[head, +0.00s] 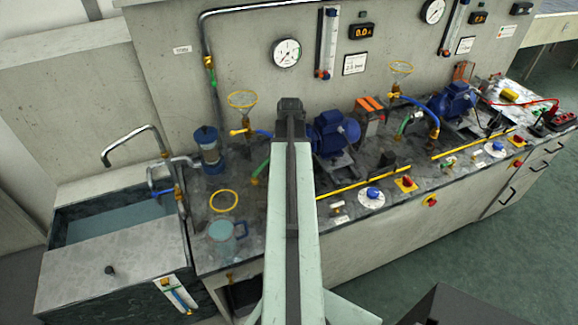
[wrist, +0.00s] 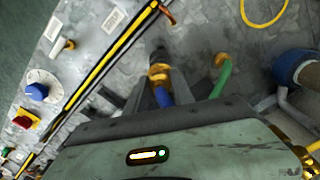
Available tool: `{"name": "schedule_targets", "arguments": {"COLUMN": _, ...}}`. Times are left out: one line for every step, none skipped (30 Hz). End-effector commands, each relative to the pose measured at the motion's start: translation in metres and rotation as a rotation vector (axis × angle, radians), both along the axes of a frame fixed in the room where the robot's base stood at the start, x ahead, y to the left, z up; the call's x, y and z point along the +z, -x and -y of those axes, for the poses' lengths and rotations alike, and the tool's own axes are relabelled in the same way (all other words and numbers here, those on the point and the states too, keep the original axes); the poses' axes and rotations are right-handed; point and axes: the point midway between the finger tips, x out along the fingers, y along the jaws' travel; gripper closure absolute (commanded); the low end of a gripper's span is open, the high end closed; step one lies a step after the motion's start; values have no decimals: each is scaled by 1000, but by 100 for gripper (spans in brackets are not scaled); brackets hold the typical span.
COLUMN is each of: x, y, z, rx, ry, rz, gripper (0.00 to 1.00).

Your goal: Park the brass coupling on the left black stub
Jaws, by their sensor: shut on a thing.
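In the wrist view my gripper (wrist: 161,80) is shut on the brass coupling (wrist: 158,72), which has a blue hose (wrist: 163,97) behind it. A dark stub (wrist: 157,54) shows just beyond the coupling, in line with it. I cannot tell whether the two touch. A second brass end on a green hose (wrist: 224,75) lies to the right of the gripper, apart from it. In the head view my own arm hides the gripper and the held coupling. The green hose (head: 262,170) shows left of my arm there.
A yellow rail (wrist: 110,60) runs left of the gripper, with a blue knob (wrist: 37,92) and a red switch (wrist: 22,122) beyond it. A blue pump (head: 335,133) stands right of my arm. A yellow ring (head: 223,201) and a jug (head: 222,231) are on the left of the bench.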

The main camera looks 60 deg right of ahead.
Motion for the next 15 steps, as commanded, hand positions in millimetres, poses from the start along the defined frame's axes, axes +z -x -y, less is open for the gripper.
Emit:
{"name": "schedule_targets", "arguments": {"x": -11, "y": 0, "z": 0, "rx": 0, "ry": 0, "rz": 0, "gripper": 100}}
{"name": "schedule_targets", "arguments": {"x": -14, "y": 0, "z": 0, "rx": 0, "ry": 0, "rz": 0, "gripper": 100}}
{"name": "schedule_targets", "arguments": {"x": -17, "y": 0, "z": 0, "rx": 1, "ry": 0, "rz": 0, "gripper": 100}}
{"name": "schedule_targets", "arguments": {"x": -19, "y": 0, "z": 0, "rx": 1, "ry": 0, "rz": 0, "gripper": 100}}
{"name": "schedule_targets", "arguments": {"x": -21, "y": 0, "z": 0, "rx": 1, "ry": 0, "rz": 0, "gripper": 100}}
{"name": "schedule_targets", "arguments": {"x": -23, "y": 0, "z": 0, "rx": 1, "ry": 0, "rz": 0, "gripper": 100}}
{"name": "schedule_targets", "arguments": {"x": -24, "y": 0, "z": 0, "rx": 1, "ry": 0, "rz": 0, "gripper": 100}}
{"name": "schedule_targets", "arguments": {"x": -24, "y": 0, "z": 0, "rx": 1, "ry": 0, "rz": 0, "gripper": 100}}
{"name": "schedule_targets", "arguments": {"x": -24, "y": -1, "z": 0, "rx": 1, "ry": 0, "rz": 0, "gripper": 100}}
{"name": "schedule_targets", "arguments": {"x": -24, "y": -1, "z": 0, "rx": 1, "ry": 0, "rz": 0, "gripper": 100}}
{"name": "schedule_targets", "arguments": {"x": -24, "y": -1, "z": -1, "rx": 1, "ry": 0, "rz": 0, "gripper": 100}}
{"name": "schedule_targets", "arguments": {"x": -24, "y": -1, "z": -1, "rx": 1, "ry": 0, "rz": 0, "gripper": 100}}
{"name": "schedule_targets", "arguments": {"x": -23, "y": -1, "z": -1, "rx": 2, "ry": 0, "rz": 0, "gripper": 100}}
{"name": "schedule_targets", "arguments": {"x": -23, "y": -1, "z": -1, "rx": 2, "ry": 0, "rz": 0, "gripper": 100}}
{"name": "schedule_targets", "arguments": {"x": -23, "y": -1, "z": -1, "rx": 2, "ry": 0, "rz": 0, "gripper": 100}}
